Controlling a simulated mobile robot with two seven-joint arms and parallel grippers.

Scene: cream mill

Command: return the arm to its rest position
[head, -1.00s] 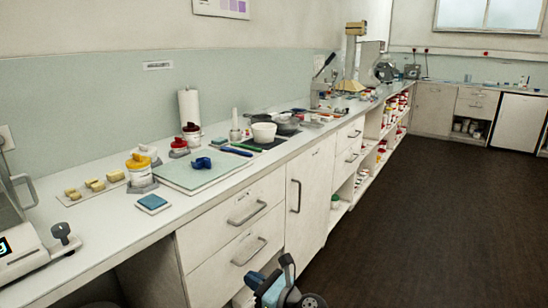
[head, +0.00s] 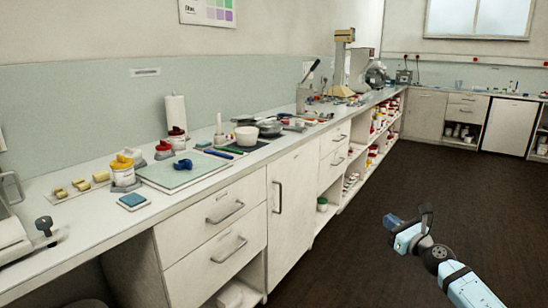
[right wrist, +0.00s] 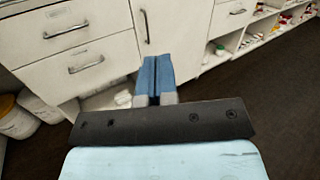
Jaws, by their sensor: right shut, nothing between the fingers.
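My right gripper (head: 392,222) is out over the dark floor, in front of the drawers and cupboard and apart from them, below the counter top. In the right wrist view its two blue fingers (right wrist: 156,78) are together with nothing between them. My right arm comes in from the lower right in the head view. My left gripper is not in view.
The long counter (head: 90,238) runs along the left wall and carries jars, a green board (head: 185,172), a white bowl (head: 246,137) and a blue sponge (head: 133,201). Drawers (head: 212,214) and open shelves lie below. The dark floor (head: 340,265) is clear around my right arm.

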